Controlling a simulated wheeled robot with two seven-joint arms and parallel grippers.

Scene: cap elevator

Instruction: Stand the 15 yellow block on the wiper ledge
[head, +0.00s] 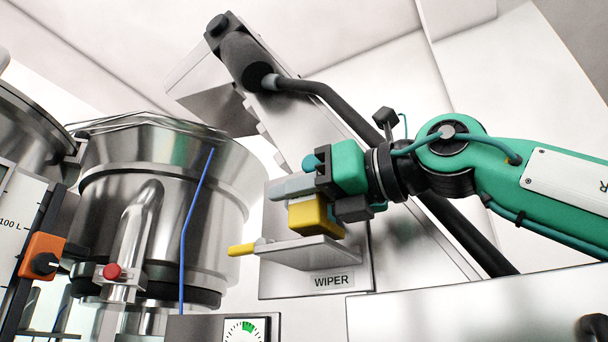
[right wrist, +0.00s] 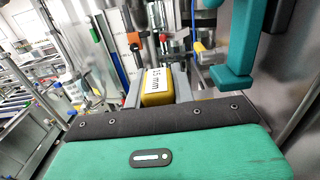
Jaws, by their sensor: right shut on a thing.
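The yellow block (head: 312,216) is in my right gripper (head: 300,200), just over the wiper ledge (head: 310,252). I cannot tell whether its underside touches the ledge. The ledge is a grey shelf above the WIPER label, with a yellow-tipped rod (head: 241,250) sticking out at its left. In the right wrist view the block (right wrist: 156,85) shows a white "15 mm" label and sits between the grey fingers. The gripper is shut on it, and one finger partly covers it in the head view. My left gripper is in neither view.
A steel bowl (head: 165,180) with a blue cable stands left of the ledge. A thick black tube (head: 340,130) runs diagonally behind my right arm. A panel with a gauge (head: 244,330) is below.

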